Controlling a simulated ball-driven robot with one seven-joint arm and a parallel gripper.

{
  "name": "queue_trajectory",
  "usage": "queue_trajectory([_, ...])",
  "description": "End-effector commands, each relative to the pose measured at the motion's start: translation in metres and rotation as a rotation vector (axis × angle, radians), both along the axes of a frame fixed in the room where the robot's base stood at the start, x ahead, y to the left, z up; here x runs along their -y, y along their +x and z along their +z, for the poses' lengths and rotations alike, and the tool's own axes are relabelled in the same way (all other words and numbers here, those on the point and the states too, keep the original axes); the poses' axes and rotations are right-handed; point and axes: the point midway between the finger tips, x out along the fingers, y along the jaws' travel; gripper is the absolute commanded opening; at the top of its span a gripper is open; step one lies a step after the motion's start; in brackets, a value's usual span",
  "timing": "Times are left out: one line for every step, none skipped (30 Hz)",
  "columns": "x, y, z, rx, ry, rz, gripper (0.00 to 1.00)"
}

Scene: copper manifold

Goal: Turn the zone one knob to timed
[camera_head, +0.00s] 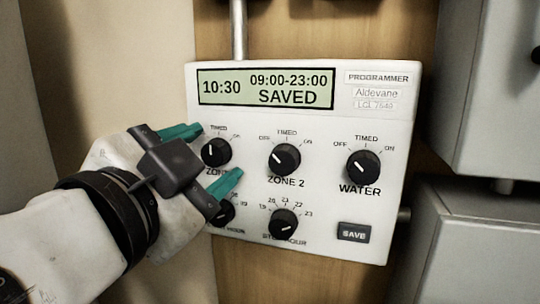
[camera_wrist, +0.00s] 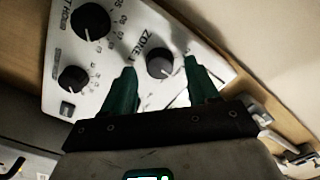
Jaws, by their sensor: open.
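The zone one knob (camera_head: 216,153) is a round black dial at the left of the white programmer panel, under a small TIMED label. Its white pointer stands close to upright, toward TIMED. My gripper (camera_head: 218,150) is open, coming from the left, with one green finger above and left of the knob and the other below and right. In the wrist view the knob (camera_wrist: 160,64) sits between the two fingertips of my gripper (camera_wrist: 159,66), with gaps showing on both sides. I cannot tell how far the fingertips are from the panel. The knob's label is partly hidden by the lower finger in the head view.
The zone 2 knob (camera_head: 285,159) and water knob (camera_head: 363,167) are to the right. The display (camera_head: 266,88) reads SAVED. The save button (camera_head: 353,232) is lower right.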

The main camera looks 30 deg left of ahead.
Motion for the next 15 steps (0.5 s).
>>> queue_trajectory([0.0, -0.007, -0.001, 0.001, 0.0, 0.003, 0.59])
queue_trajectory([0.001, -0.011, -0.001, 0.001, 0.0, 0.004, 0.59])
queue_trajectory([0.002, -0.017, -0.001, 0.001, 0.0, 0.006, 0.59])
queue_trajectory([0.004, -0.022, -0.001, 0.0, 0.001, 0.005, 0.59])
queue_trajectory([0.005, -0.028, -0.001, 0.001, 0.001, 0.004, 0.59])
queue_trajectory([0.007, -0.036, -0.001, 0.001, 0.001, 0.006, 0.59])
queue_trajectory([0.008, -0.042, -0.001, 0.002, 0.002, 0.006, 0.59])
queue_trajectory([0.01, -0.048, -0.001, 0.002, 0.001, 0.005, 0.59])
queue_trajectory([0.012, -0.055, -0.001, 0.001, 0.001, 0.006, 0.59])
queue_trajectory([0.013, -0.061, -0.001, 0.001, 0.001, 0.006, 0.59])
queue_trajectory([0.014, -0.066, -0.001, 0.001, 0.001, 0.004, 0.59])
queue_trajectory([0.016, -0.072, -0.001, 0.0, 0.002, 0.004, 0.59])
queue_trajectory([0.018, -0.077, -0.001, 0.0, 0.002, 0.005, 0.59])
queue_trajectory([0.018, -0.081, -0.001, 0.002, 0.001, 0.005, 0.59])
queue_trajectory([0.02, -0.086, -0.001, 0.001, 0.0, 0.004, 0.59])
